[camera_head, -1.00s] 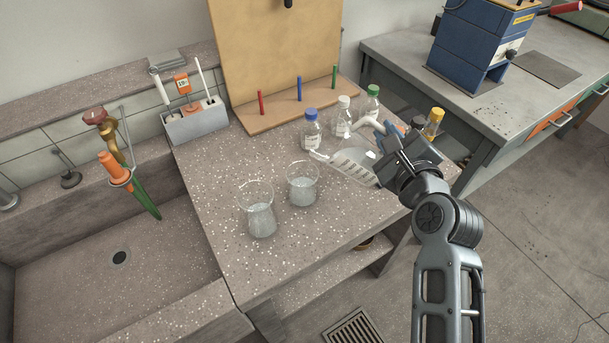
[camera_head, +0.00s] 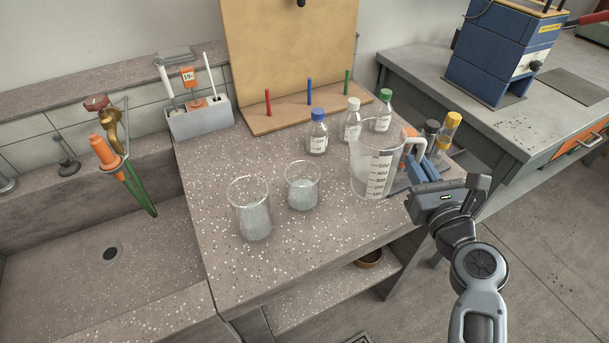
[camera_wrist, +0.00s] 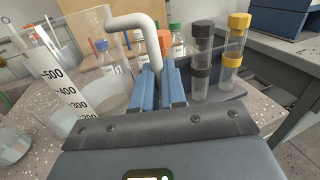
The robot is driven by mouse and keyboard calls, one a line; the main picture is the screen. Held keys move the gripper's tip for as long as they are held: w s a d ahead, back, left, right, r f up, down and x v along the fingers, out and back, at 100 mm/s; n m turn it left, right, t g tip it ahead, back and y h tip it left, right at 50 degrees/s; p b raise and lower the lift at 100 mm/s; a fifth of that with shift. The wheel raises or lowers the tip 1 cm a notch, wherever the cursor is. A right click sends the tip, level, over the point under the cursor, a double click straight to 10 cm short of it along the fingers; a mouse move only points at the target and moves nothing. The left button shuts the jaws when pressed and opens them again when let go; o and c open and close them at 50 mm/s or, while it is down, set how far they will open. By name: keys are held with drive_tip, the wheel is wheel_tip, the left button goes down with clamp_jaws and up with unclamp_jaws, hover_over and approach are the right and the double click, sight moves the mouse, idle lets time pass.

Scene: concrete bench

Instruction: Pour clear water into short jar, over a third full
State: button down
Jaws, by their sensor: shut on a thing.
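My gripper (camera_head: 413,163) is shut on the handle of a clear measuring jug (camera_head: 372,165), which is now upright at the bench's right side. I cannot tell whether its base touches the bench. The wrist view shows the blue fingers (camera_wrist: 160,82) around the white handle, with the jug's scale (camera_wrist: 58,92) at left. Clear liquid seems to lie low in the jug. The short jar (camera_head: 302,188), left of the jug, holds clear liquid to roughly half its height. A taller glass jar (camera_head: 251,212) stands left of it, also holding clear liquid.
Bottles with blue (camera_head: 317,132), white (camera_head: 350,122) and green (camera_head: 382,112) caps stand behind the jug. A rack with yellow- (camera_head: 447,130) and dark-capped tubes is right of it. A sink (camera_head: 100,270) lies left. Bench front is clear.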

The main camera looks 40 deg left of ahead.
wheel_tip(320, 180, up, 3)
drive_tip(key=p, duration=0.3)
drive_tip(key=shift+d+f, duration=0.1)
drive_tip(key=shift+d, duration=0.05)
idle(0.7)
